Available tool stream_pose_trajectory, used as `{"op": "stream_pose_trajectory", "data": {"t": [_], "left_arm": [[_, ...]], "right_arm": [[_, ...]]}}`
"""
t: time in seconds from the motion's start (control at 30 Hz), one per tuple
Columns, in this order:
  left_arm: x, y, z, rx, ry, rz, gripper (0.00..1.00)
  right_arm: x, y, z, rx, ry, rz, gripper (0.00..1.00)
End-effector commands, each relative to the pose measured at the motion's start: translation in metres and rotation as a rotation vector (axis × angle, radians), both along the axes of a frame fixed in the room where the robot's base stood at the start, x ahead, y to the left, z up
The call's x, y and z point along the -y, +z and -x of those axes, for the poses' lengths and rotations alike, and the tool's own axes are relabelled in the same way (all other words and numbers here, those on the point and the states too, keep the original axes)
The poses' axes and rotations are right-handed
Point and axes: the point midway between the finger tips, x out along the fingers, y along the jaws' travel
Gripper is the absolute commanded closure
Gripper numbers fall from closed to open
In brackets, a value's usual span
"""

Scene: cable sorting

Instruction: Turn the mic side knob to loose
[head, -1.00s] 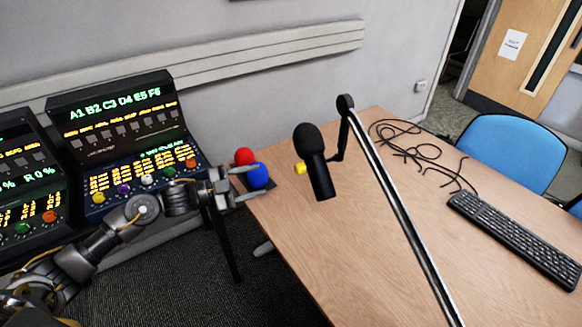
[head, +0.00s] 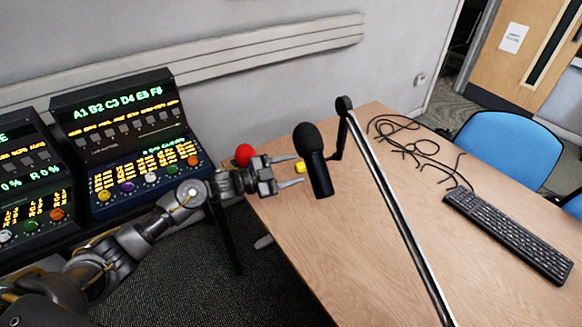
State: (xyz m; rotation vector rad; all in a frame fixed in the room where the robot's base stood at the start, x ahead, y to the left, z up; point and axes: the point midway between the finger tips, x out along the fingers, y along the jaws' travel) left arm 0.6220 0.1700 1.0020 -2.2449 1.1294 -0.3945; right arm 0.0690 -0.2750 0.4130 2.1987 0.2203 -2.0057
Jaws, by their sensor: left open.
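The black microphone (head: 313,160) hangs from a boom arm (head: 395,215) above the wooden table. A small yellow knob (head: 299,167) shows at the left side of the microphone. My left gripper (head: 298,172) is open, with its fingertips close to the yellow knob on its left side. I cannot tell whether the fingertips touch the knob. My right gripper is not in view.
A red ball (head: 244,154) sits behind my left gripper at the table's left end. Mixing consoles (head: 130,140) with lit panels stand at the left. A black cable (head: 410,145) and a keyboard (head: 512,235) lie on the table's right side.

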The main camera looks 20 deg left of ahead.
Motion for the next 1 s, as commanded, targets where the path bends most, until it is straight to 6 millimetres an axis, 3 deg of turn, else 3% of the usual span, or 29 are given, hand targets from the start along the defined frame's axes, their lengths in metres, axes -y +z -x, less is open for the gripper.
{"op": "stream_pose_trajectory", "data": {"t": [0.27, 0.6, 1.0], "left_arm": [[0.0011, -0.0005, -0.0007, 0.000, 0.000, 0.000, 0.49], [0.0008, -0.0005, -0.0004, 0.000, 0.001, -0.001, 0.93], [0.0010, 0.0006, -0.0005, -0.065, 0.000, 0.053, 0.93]], "right_arm": [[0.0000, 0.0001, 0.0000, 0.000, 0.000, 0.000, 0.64], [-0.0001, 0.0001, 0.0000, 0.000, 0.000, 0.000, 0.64], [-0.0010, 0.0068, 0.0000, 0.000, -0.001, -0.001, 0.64]]}}
